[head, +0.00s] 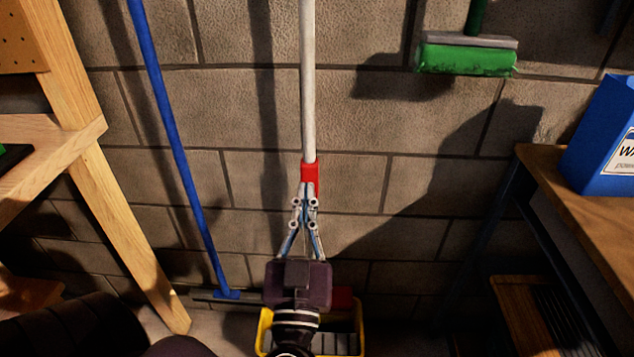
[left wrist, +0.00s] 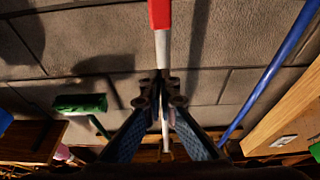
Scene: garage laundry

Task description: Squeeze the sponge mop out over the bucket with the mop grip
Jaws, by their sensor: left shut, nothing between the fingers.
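The mop has a white pole (head: 308,80) with a red grip (head: 310,172), standing nearly upright before the block wall. The yellow bucket (head: 264,332) is low in the head view, partly hidden behind my left arm. A red piece (head: 342,298) shows at its rim; I cannot tell if it is the mop head. My left gripper (head: 308,195) is shut, its fingertips at the pole just below the red grip. In the left wrist view the red grip (left wrist: 160,14) and pole (left wrist: 162,48) line up with the fingertips (left wrist: 162,84); nothing is visibly pinched. My right gripper is not in view.
A blue-handled tool (head: 175,140) leans on the wall to the left, beside a wooden frame (head: 105,215). A green brush (head: 466,58) hangs at the upper right. A wooden bench (head: 590,240) with a blue box (head: 600,140) stands at the right.

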